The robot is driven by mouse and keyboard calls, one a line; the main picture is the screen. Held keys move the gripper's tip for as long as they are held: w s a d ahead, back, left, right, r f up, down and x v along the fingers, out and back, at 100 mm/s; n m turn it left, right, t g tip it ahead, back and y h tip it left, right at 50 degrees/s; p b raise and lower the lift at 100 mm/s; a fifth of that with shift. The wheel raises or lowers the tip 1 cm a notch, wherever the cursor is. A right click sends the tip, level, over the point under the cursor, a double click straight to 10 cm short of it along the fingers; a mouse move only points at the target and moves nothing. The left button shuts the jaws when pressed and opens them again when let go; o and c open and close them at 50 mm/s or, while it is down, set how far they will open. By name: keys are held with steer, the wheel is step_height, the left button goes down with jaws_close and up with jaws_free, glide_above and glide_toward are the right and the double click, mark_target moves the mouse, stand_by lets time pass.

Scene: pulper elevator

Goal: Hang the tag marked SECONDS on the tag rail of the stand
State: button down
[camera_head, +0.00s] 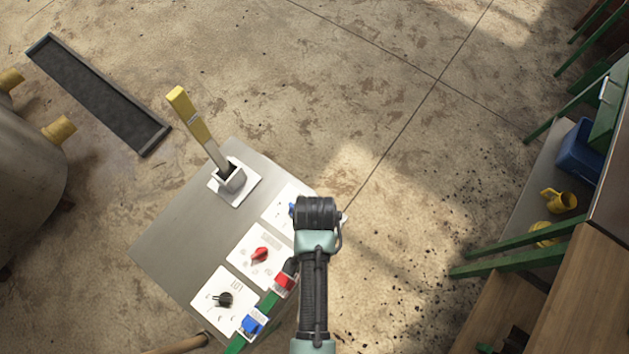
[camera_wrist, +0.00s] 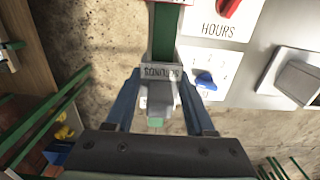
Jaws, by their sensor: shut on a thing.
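My gripper (camera_wrist: 158,84) is shut on a grey tag (camera_wrist: 160,73), seen in the wrist view. Its pale plate reads SECONDS upside down, and a grey block sits between the blue fingers. The green tag rail (camera_wrist: 166,38) runs up from behind the tag, and a bit of green shows below the block. I cannot tell whether the tag touches the rail or is held just above it. In the head view the rail (camera_head: 268,304) carries a red tag (camera_head: 285,280) and a blue tag (camera_head: 252,323). My arm hides the gripper and the SECONDS tag there.
The stand's grey panel (camera_head: 175,235) has a yellow lever (camera_head: 198,128), a red knob (camera_head: 260,255), a black knob (camera_head: 223,300) and a blue knob (camera_wrist: 206,80). A green-framed shelf (camera_head: 525,262) stands at the right. Bare floor lies between.

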steer(key=shift+f, duration=0.15)
steer(key=shift+c, duration=0.9)
jaws_free()
